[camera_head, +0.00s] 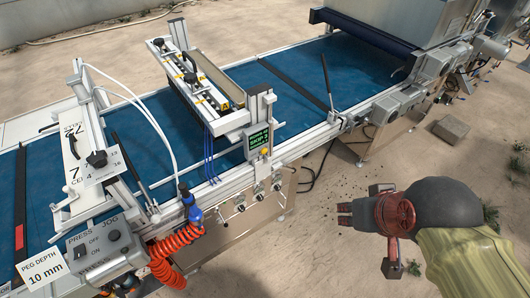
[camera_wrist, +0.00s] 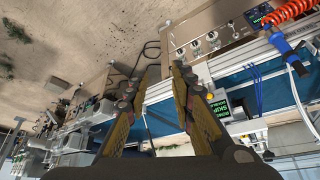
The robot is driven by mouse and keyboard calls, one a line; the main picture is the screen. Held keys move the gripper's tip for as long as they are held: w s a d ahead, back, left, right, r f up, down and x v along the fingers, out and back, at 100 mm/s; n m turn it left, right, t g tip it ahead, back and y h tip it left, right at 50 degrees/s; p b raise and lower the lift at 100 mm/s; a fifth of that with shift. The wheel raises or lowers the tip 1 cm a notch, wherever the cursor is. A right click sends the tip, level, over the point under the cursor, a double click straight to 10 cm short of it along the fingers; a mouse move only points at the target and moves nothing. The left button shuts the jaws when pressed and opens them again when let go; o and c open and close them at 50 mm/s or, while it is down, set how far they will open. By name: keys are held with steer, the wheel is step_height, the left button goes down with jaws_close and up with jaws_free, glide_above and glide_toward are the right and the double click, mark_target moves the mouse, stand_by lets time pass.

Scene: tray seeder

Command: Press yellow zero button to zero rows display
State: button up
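The rows display (camera_head: 258,139) is a small dark screen with green text on the rail post at the middle of the head view. Its text is too small to read surely. The yellow zero button (camera_head: 264,152) sits just below it. My gripper (camera_head: 342,214) is over bare ground, right of the display and clear of the machine. In the wrist view my gripper (camera_wrist: 156,82) has its two fingers apart with nothing between them.
Several knobs (camera_head: 258,188) line the front panel below the display. A lever (camera_head: 326,80) stands on the rail to the right. Orange coiled hose (camera_head: 168,254) hangs at lower left. Blue belt (camera_head: 295,70) runs behind. Sandy ground between my gripper and the machine is open.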

jaws_close()
stand_by(1.4)
